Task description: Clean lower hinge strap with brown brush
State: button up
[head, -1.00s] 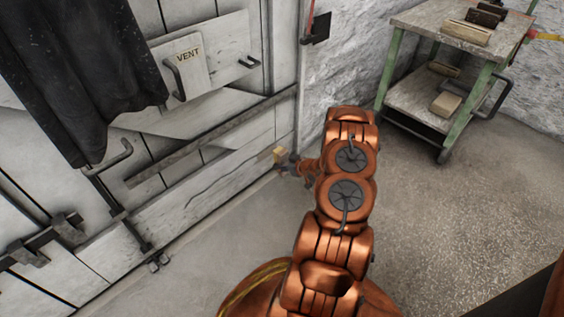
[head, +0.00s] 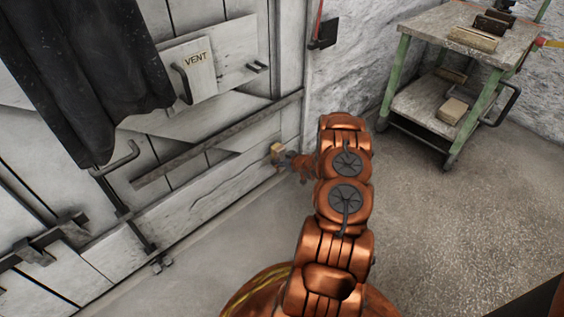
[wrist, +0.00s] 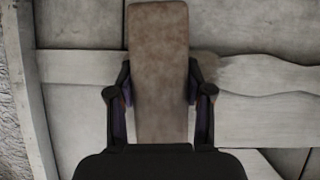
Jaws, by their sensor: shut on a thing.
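A long grey metal strap (head: 215,139) runs slantwise across the lower part of the white plank door in the head view; it looks like the lower hinge strap. My gripper (head: 286,157) is small and low by the door's right edge, below the strap's right end. It is shut on a brush, whose pale block (head: 277,149) shows at the fingertips. In the wrist view the brush (wrist: 158,75) is a long brown block upright between the two fingers (wrist: 160,95). Its bristles are hidden, and I cannot tell whether it touches the door.
A dark cloth (head: 85,70) hangs at the left of the door (head: 165,215). A VENT panel (head: 192,70) with a handle sits above the strap. A green-legged cart (head: 425,100) with several blocks stands at the right. The concrete floor (head: 450,240) between is clear.

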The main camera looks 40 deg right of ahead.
jog(key=shift+w, duration=0.55)
dwell(0.7)
jog(key=shift+p, duration=0.3)
jog(key=shift+r+p, duration=0.9)
jog(key=shift+r, duration=0.25)
jog(key=shift+f, duration=0.15)
jog(key=shift+s+f, duration=0.1)
jog(key=shift+f, duration=1)
jog(key=shift+f, duration=0.1)
